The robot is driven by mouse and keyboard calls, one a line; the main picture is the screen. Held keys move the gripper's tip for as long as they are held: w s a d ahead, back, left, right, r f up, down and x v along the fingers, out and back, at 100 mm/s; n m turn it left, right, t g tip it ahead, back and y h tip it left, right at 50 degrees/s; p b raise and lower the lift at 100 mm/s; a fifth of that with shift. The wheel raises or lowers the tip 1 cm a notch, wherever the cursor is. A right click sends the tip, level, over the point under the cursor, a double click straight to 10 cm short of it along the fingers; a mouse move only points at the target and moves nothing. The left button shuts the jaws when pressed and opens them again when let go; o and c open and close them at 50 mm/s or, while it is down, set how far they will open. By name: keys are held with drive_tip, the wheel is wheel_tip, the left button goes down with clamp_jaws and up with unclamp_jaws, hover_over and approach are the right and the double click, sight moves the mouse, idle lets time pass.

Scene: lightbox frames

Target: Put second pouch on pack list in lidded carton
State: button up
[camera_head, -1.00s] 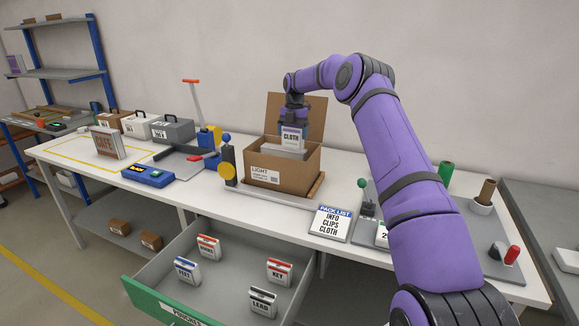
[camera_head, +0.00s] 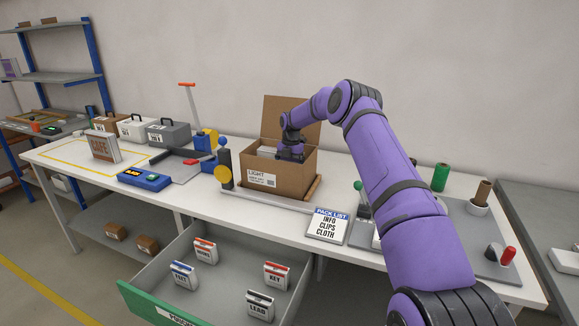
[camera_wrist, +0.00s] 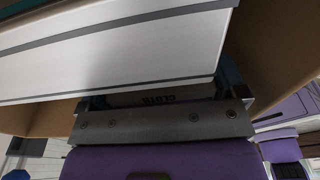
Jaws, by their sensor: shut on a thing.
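The lidded carton (camera_head: 278,184), brown and marked LIGHT, stands on the bench with its lid (camera_head: 290,118) raised at the back. My gripper (camera_head: 290,155) is down in the carton's right part, shut on the CLOTH pouch (camera_wrist: 155,99). In the wrist view its lettering shows between the fingers; in the head view the carton wall hides it. A white item with a grey edge (camera_wrist: 120,55) lies close beside it inside the carton. The pack list (camera_head: 327,225) reads INFO, CLIPS, CLOTH from top to bottom. No CLIPS label is readable.
An open drawer (camera_head: 225,284) below the bench holds several pouches, including KEY (camera_head: 276,276) and LEAD (camera_head: 260,306). A post with a yellow disc (camera_head: 224,177) stands left of the carton. Toolboxes (camera_head: 168,133) and a blue device (camera_head: 146,176) are further left.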

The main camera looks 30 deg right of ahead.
drive_tip(key=shift+f, duration=0.6)
drive_tip(key=o, duration=0.7)
drive_tip(key=shift+c, duration=0.2)
drive_tip(key=shift+r, duration=0.15)
